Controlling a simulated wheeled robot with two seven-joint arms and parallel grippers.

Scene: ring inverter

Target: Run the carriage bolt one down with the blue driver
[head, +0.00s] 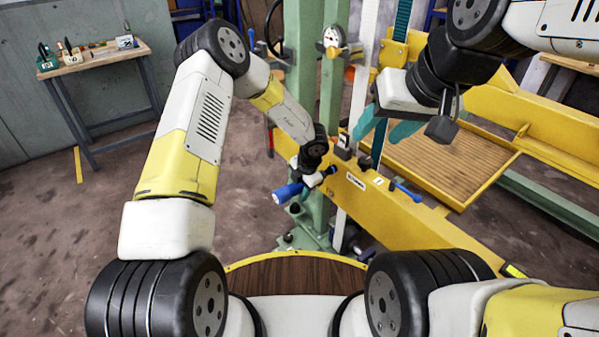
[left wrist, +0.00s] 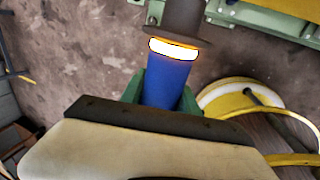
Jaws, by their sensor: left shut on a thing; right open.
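My left gripper (head: 306,183) is shut on the blue driver (head: 287,193), in front of the green column. In the left wrist view the blue driver (left wrist: 168,82) stands between the green fingers, with a lit ring and a dark head beyond it. My right gripper (head: 382,130) is open, its teal fingers apart above the yellow carriage beam (head: 375,207). I see nothing between them. Carriage bolt one cannot be clearly made out. The driver's tip is hard to see in the head view.
A blue-handled tool (head: 405,191) lies on the yellow beam. The green column (head: 329,100) rises behind it. A yellow-framed wooden platform (head: 440,160) is at right. A workbench (head: 95,58) with small items stands far left.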

